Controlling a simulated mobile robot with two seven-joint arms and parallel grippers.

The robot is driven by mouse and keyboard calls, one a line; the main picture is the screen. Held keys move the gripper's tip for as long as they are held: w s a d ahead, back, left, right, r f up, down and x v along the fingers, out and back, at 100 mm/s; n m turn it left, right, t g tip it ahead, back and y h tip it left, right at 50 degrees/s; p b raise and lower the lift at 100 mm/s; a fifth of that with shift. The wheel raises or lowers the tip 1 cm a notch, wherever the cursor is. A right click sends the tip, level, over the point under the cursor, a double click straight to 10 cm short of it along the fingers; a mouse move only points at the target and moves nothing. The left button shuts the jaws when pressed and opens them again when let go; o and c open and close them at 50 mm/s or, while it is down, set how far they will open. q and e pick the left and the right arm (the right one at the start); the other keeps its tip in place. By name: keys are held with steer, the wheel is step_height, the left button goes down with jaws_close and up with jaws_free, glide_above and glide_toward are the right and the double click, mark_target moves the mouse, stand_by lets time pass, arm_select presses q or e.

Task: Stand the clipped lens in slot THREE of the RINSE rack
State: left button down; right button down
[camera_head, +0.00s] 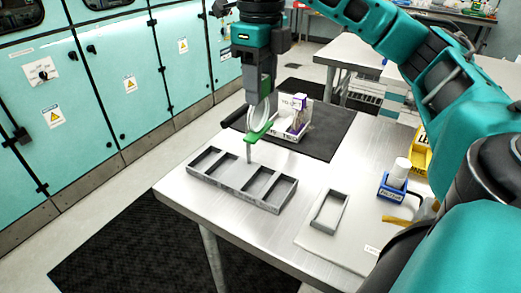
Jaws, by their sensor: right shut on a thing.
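My right gripper (262,100) hangs over the back edge of the grey rack. It is shut on the clipped lens, a pale, clear-looking disc with a green clip (258,133). A thin grey rod points down below the clip, close to the rack; whether it touches the rack cannot be told. The long grey rack (228,191) has several open slots in a row and lies on the metal table. I cannot read a RINSE label or slot numbers on it. My left gripper is not in view.
A small grey frame (316,225) lies on a pale board to the right. Behind it is a blue holder (391,191) with a white bottle (399,172). A white box (297,132) with purple-marked items stands on a dark mat behind the rack. Bare table (310,165) lies between.

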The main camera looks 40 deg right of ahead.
mark_target(261, 130)
step_height(261, 130, down, 11)
steer(key=b, duration=0.4)
steer(key=shift+r, duration=0.2)
step_height(261, 130, down, 4)
steer(key=shift+f+b, duration=0.15)
steer(key=shift+b, duration=0.45)
steer(key=shift+f, duration=0.1)
steer(key=shift+f, duration=0.15)
steer(key=c, duration=0.6)
jaws_free()
step_height(261, 130, up, 13)
steer(key=p, duration=0.4)
steer(key=shift+f+p, duration=0.2)
steer(key=shift+p, duration=0.1)
steer(key=shift+f, duration=0.1)
